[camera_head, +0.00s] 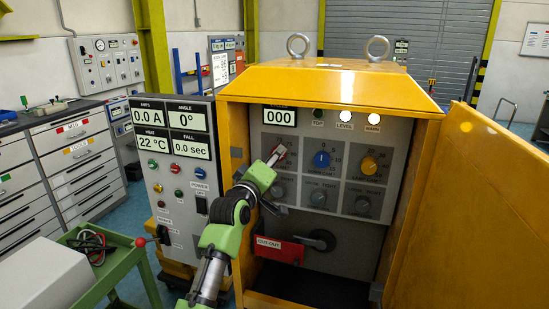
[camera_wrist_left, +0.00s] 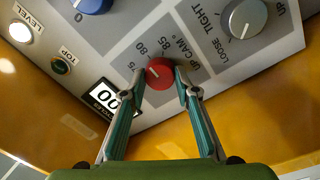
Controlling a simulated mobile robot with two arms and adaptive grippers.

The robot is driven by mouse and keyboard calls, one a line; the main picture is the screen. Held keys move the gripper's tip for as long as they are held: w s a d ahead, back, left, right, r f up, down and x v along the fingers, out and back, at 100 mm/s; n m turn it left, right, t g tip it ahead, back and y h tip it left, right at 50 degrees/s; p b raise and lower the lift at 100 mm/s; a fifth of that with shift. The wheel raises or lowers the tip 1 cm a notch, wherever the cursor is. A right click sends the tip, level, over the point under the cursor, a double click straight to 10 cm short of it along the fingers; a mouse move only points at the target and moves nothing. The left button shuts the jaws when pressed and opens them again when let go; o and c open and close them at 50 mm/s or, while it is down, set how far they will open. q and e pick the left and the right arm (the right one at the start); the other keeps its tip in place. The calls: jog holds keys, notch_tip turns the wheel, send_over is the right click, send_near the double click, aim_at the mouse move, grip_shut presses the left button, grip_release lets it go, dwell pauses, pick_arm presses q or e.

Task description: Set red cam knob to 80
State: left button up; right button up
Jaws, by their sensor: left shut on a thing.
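The red cam knob (camera_head: 280,150) is at the upper left of the grey panel inside the yellow cabinet. It also shows in the left wrist view (camera_wrist_left: 159,73), beside printed numbers including 80 and 85 and a label reading "UP CAM". My left gripper (camera_head: 273,159) reaches it from the front. In the wrist view the fingertips of this gripper (camera_wrist_left: 164,82) are on opposite sides of the knob, shut on it. A pale pointer mark shows on the knob, but its exact reading is hard to tell. My right gripper is not in view.
A blue knob (camera_head: 322,159) and a yellow knob (camera_head: 369,164) sit to the right, with grey knobs below. The display (camera_head: 280,117) reads 000. A red "CUTOUT" tag (camera_head: 279,250) hangs below. The open yellow door (camera_head: 470,210) bounds the right side.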

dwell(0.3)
pick_arm(q)
jog(key=o, duration=1.1)
jog(key=v, duration=1.2)
jog(key=shift+f, duration=0.1)
